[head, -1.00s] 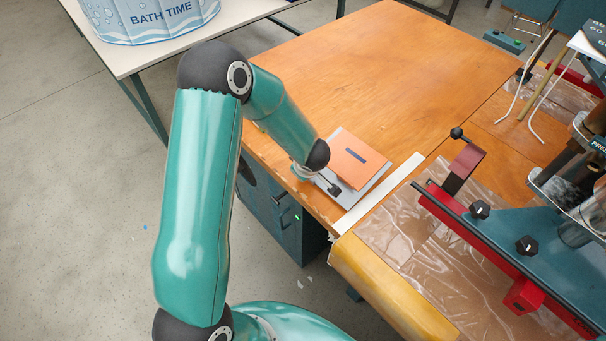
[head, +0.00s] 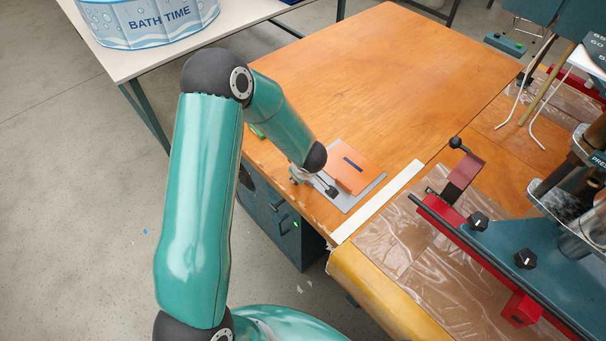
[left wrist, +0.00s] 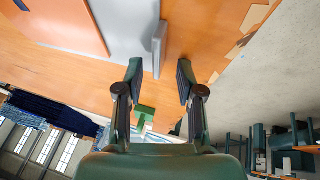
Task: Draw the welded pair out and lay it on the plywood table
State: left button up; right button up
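The welded pair is an orange sheet (head: 345,172) with a dark blue strip on top of a larger grey sheet (head: 375,188). It lies on the plywood table (head: 400,80) near its front edge. In the left wrist view the orange sheet (left wrist: 60,25) and grey sheet (left wrist: 120,25) fill the upper left, with a raised grey piece (left wrist: 159,48) at the grey sheet's edge. My left gripper (left wrist: 159,78) is open and empty, its fingers apart with that piece just beyond the tips. In the head view my left gripper (head: 313,183) is beside the pair, partly hidden. My right gripper is not in view.
A white strip (head: 378,202) lies on the table to the right of the pair. Beyond it stands the welding press with a red and teal bar (head: 480,235) over clear film (head: 400,235).

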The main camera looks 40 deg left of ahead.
pick_arm(q)
jog(key=shift+f, duration=0.1)
jog(key=shift+s+d+r, duration=0.1)
jog(key=shift+r, duration=0.3)
jog(key=v, duration=0.7)
jog(key=shift+s, duration=0.15)
dwell(0.3)
